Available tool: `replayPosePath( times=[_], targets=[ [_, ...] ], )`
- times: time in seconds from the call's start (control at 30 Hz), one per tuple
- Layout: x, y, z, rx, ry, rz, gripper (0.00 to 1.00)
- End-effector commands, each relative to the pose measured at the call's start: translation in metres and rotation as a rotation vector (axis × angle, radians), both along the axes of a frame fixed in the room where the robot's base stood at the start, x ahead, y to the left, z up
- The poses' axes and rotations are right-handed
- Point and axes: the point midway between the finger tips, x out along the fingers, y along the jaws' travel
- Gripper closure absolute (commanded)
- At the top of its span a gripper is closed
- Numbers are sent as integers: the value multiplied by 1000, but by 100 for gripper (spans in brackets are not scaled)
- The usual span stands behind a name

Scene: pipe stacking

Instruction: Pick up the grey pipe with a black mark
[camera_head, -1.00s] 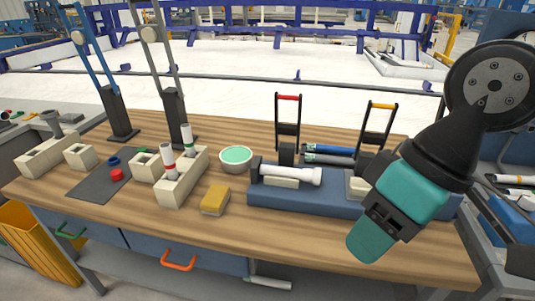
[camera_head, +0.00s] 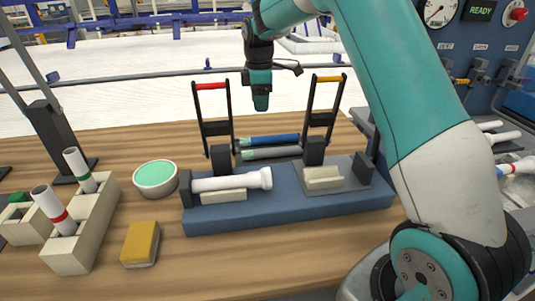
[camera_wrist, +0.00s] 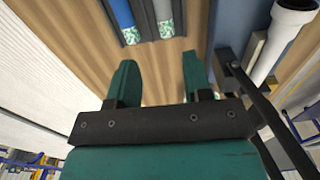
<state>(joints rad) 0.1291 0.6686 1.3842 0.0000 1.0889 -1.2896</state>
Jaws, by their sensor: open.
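A grey pipe (camera_head: 272,153) lies on its side behind the blue base, between the two upright handles, parallel to a blue pipe (camera_head: 270,140). I cannot make out a black mark on it. In the wrist view the grey pipe (camera_wrist: 166,12) and the blue pipe (camera_wrist: 122,14) show pale speckled ends at the top edge. My gripper (camera_head: 261,103) hangs fingers down above and behind the pipes. In the wrist view its two teal fingers (camera_wrist: 158,78) are apart with nothing between them, short of the pipe ends.
A red-topped handle (camera_head: 211,86) and an orange-topped handle (camera_head: 329,78) stand either side of the pipes. A white pipe (camera_head: 232,181) rests on the blue base (camera_head: 290,216). A green-filled bowl (camera_head: 156,178), a yellow sponge (camera_head: 141,243) and a pipe-holding block (camera_head: 93,228) stand left.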

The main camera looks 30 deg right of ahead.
Motion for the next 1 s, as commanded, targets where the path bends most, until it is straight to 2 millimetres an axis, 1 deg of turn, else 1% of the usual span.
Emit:
replayPosePath(
  times=[0.17, 0.2, 0.4, 0.53, 0.77, 1.0],
  targets=[
    [1, 8, -35, 1, 6, 16, 54],
    [1, 10, -45, 1, 6, 17, 54],
    [2, 12, -88, 0, 5, 18, 54],
    [2, 11, -107, 0, 2, 17, 54],
    [2, 12, -124, 0, 2, 16, 54],
    [1, 15, -159, 0, 3, 14, 54]
  ],
)
